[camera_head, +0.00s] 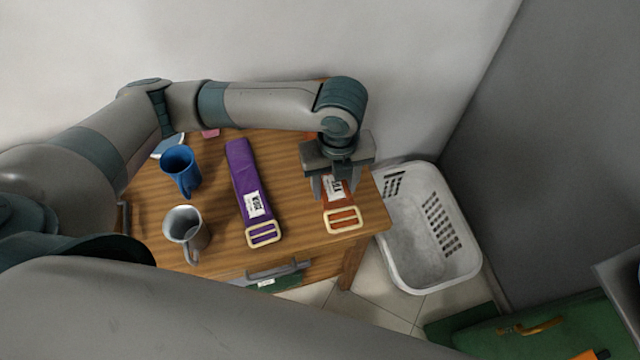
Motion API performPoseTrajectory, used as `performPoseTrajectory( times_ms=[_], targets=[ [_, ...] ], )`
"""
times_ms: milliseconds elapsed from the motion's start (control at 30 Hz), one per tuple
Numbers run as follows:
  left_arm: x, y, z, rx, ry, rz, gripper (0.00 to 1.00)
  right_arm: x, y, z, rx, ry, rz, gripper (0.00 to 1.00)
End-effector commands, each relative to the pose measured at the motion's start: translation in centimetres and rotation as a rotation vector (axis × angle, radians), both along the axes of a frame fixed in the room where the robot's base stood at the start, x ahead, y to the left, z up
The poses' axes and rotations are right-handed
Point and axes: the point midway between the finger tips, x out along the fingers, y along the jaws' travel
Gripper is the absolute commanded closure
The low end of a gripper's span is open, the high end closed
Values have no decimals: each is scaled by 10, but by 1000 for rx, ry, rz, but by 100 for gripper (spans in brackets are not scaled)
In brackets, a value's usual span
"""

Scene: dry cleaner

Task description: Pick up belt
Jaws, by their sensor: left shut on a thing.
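Two rolled belts with pale buckles and white labels lie on the wooden table (215,235). The purple belt (243,170) lies in the middle of the table. The orange-brown belt (343,218) lies at the right end, its buckle towards the front edge. My left gripper (335,190) points down over the orange-brown belt and is shut on it near its label. The gripper and wrist hide the far part of this belt. I cannot tell whether it is lifted off the table. My right gripper is not in view.
A blue mug (180,170) and a grey mug (187,232) stand on the table's left side. An empty white laundry basket (430,228) stands on the floor to the right. Walls close off the back and right. A green case (540,330) is at the lower right.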

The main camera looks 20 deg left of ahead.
Motion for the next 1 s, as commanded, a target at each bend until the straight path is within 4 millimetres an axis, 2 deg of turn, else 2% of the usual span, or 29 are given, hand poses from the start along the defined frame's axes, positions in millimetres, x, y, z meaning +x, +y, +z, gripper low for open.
performPoseTrajectory(
  times_ms=[33, 200, 400, 600, 1000],
  targets=[
    [-3, -12, 4, -5, -4, -6, 75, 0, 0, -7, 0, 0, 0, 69],
    [-14, -39, 23, -3, -3, -5, 75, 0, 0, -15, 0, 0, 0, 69],
    [-22, -60, 37, -2, -2, -1, 75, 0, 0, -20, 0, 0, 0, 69],
    [-26, -67, 43, -1, -1, 1, 75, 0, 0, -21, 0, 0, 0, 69],
    [-26, -67, 43, 0, 0, 1, 75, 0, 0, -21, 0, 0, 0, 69]
  ],
)
